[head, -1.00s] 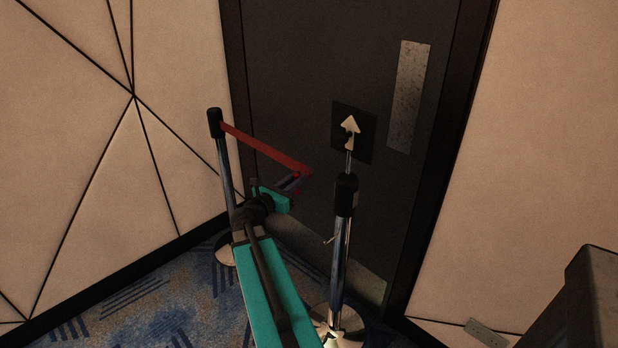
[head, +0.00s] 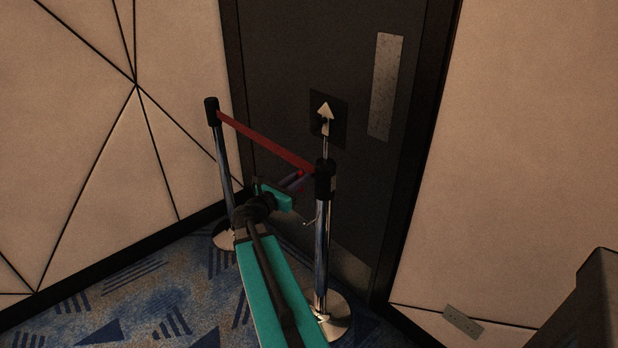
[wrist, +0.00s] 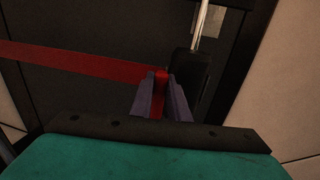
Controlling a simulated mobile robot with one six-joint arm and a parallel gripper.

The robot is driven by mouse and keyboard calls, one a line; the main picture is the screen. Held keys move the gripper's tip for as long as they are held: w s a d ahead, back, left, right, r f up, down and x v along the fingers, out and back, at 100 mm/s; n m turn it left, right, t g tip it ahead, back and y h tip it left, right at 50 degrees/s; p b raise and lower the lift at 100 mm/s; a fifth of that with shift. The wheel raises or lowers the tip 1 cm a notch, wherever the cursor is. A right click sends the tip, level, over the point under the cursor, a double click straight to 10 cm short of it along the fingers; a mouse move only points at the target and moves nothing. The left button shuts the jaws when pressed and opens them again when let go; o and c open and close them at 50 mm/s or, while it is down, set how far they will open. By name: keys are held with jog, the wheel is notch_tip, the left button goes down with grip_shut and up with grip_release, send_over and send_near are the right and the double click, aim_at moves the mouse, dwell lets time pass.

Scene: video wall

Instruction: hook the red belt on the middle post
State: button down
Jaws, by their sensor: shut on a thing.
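The red belt (head: 262,139) runs taut from the black head of the left post (head: 224,165) to my gripper (head: 300,180). My gripper is shut on the belt's end, which shows between the fingers in the wrist view (wrist: 160,98). The nearer post, apparently the middle post (head: 322,235), is chrome with a black head and stands upright just right of my gripper. In the wrist view its black head (wrist: 188,72) is just beyond and right of the fingertips. I cannot tell whether the belt end touches it.
An arrow sign (head: 325,114) rises above the nearer post. A dark door (head: 290,50) is behind the posts, with pale panelled walls either side. A dark box-like object (head: 600,300) stands at lower right. Patterned carpet (head: 130,310) is open at lower left.

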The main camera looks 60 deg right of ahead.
jog(key=shift+s, duration=0.1)
jog(key=c, duration=1.7)
grip_release()
jog(key=shift+s+a, duration=0.1)
